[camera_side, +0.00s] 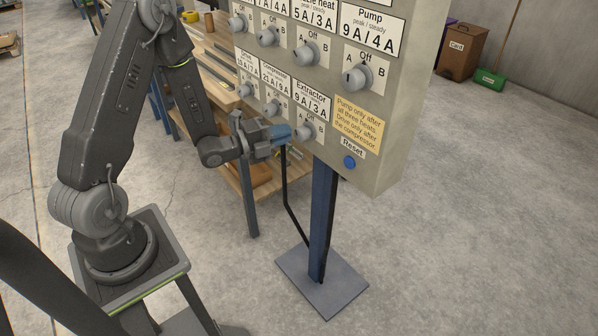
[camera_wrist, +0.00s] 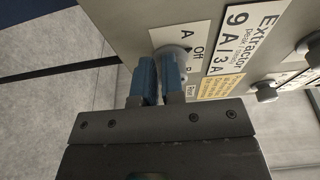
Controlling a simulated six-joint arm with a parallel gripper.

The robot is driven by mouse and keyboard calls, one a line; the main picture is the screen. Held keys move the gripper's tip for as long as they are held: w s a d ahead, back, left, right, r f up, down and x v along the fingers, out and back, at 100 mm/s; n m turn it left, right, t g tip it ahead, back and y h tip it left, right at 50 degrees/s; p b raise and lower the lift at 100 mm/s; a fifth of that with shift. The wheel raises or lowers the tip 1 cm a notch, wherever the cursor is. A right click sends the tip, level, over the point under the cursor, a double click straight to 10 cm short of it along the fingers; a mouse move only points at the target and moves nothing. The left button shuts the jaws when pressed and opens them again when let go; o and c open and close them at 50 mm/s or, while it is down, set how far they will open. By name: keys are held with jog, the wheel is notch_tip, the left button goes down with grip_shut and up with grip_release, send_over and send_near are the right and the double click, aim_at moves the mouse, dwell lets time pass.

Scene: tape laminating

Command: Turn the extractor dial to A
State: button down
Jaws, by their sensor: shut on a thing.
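The extractor dial (camera_side: 305,131) is a grey knob at the lower right of the panel, under the "Extractor 9A/3A" label (camera_side: 311,99). Its plate shows "A", "Off" and "B". My gripper (camera_side: 288,132) has blue fingers and reaches the dial from the left in the side view. In the wrist view the two blue fingers (camera_wrist: 160,80) are closed in on the extractor dial (camera_wrist: 176,55), which shows partly between and behind them. The fingers hide much of the dial, so I cannot tell which mark it points to.
A yellow note (camera_side: 358,121) and a blue Reset button (camera_side: 349,162) are to the right. A blue post (camera_side: 322,215) carries the panel. A workbench (camera_side: 215,60) stands behind.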

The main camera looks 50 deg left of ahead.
jog(key=shift+w+d, duration=0.1)
jog(key=shift+w, duration=0.1)
jog(key=shift+a+f, duration=0.1)
jog(key=shift+a, duration=0.15)
jog(key=s, duration=0.6)
dwell(0.4)
notch_tip(320, 180, up, 10)
jog(key=d+n+g+y, duration=0.2)
jog(key=n+g+y, duration=0.45)
jog(key=n, duration=0.45)
jog(key=s+d+r+n+g+h, duration=0.1)
jog(key=s+d+r+n+g, duration=0.1)
jog(key=s, duration=0.5)
jog(key=s+d+r+n+g+h, duration=0.1)
jog(key=s+d+r+n+g, duration=0.2)
jog(key=s+d+n, duration=0.4)
jog(key=shift+s+d+r+n, duration=0.2)
jog(key=shift+s+r+n, duration=0.1)
jog(key=shift+s+r, duration=0.5)
